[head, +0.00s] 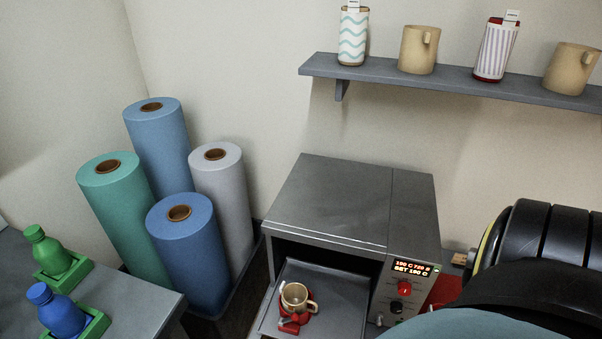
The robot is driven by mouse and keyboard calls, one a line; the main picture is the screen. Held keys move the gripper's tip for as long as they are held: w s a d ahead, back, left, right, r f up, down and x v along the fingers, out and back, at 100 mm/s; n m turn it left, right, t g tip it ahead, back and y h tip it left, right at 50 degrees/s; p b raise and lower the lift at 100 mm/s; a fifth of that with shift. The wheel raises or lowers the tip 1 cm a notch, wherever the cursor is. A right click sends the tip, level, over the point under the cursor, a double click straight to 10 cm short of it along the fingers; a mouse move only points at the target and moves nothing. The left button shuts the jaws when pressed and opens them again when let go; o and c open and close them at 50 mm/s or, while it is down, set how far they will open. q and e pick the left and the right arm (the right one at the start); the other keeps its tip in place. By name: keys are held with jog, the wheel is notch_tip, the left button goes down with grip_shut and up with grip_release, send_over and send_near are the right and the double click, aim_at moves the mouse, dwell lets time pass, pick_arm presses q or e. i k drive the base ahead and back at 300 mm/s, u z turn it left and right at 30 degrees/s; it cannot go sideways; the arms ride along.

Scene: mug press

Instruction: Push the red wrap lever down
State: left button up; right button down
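A beige mug (296,298) sits on the grey tray (342,301) at the front of the grey box-shaped machine (338,205). A small red part (290,326) shows just in front of and partly under the mug; I cannot tell whether it is the wrap lever. Another red surface (444,291) shows right of the machine, mostly hidden behind my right arm. A small wooden-looking end (460,258) is beside it. Neither of my grippers is in the head view; only black and teal links of my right arm show at the lower right.
The machine's panel has a lit display (412,268) and a red knob (404,288). A wall shelf (450,82) above holds mugs and patterned cups. Several large rolls (180,245) stand left. Green (50,250) and blue (60,310) bottles stand in green holders on the left table.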

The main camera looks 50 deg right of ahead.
aim_at(295, 317)
jog(key=k, duration=0.85)
jog(key=z, duration=0.9)
jog(key=i, duration=0.5)
